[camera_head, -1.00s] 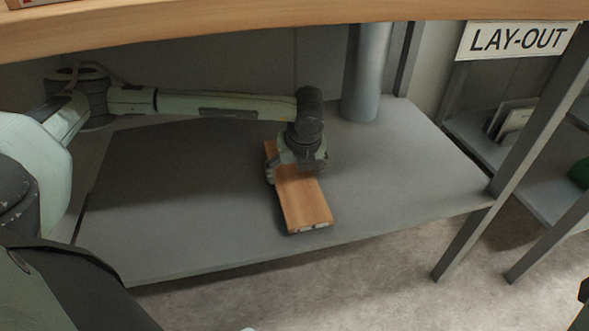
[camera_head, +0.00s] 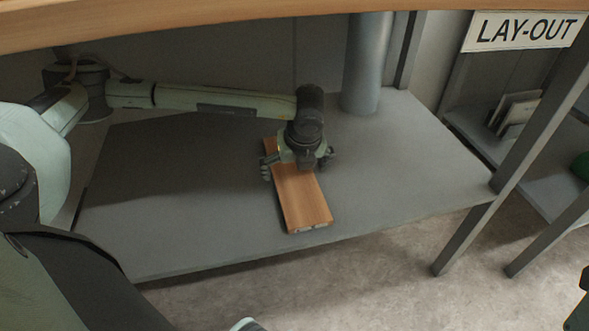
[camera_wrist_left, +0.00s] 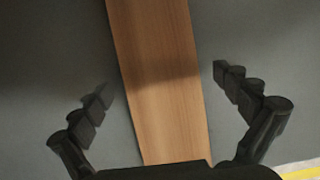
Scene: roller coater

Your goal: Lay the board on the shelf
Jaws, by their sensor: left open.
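The board (camera_head: 302,203) is a light-brown wooden plank. It lies flat on the grey shelf (camera_head: 180,215), near the middle, with its near end close to the shelf's front edge. My left gripper (camera_head: 298,168) is over the board's far half, with its fingers spread to either side. In the left wrist view the board (camera_wrist_left: 160,85) runs between the two open fingers (camera_wrist_left: 162,95), with a gap on each side. My gripper hides part of the board in the head view. My right gripper is not clearly in view.
A LAY-OUT sign (camera_head: 525,31) and a side rack with thin panels (camera_head: 515,112) are at the right. Bare shelf lies on both sides of the board.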

